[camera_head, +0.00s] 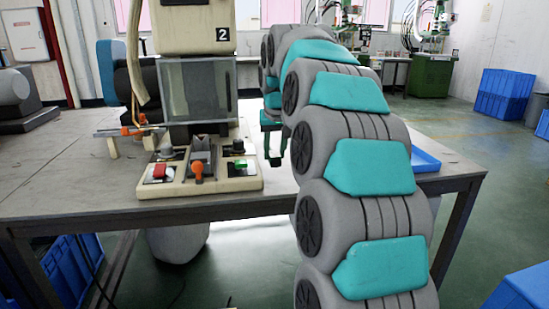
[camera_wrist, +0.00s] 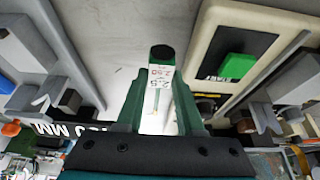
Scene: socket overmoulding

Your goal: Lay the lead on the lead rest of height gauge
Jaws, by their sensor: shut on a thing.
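My gripper (camera_wrist: 160,98) is in the wrist view, its green fingers closed around a narrow piece with a dark round end (camera_wrist: 161,53) and a white label with red print. I cannot tell whether this piece is the lead. In the head view my gripper (camera_head: 272,158) hangs right of the cream control panel; what it holds is not clear there. A grey frame stands at the left of the wrist view, near a dark strip marked "MM" (camera_wrist: 62,130); I cannot tell whether it is the height gauge. No lead rest can be made out for certain.
The cream control panel (camera_head: 215,186) has a red button, an orange lever and a green button (camera_head: 240,164). Machine 2 with a clear guard (camera_head: 196,90) stands behind it. Orange-ended parts (camera_head: 128,131) lie on posts at left. A blue tray (camera_head: 425,160) is at the table's right.

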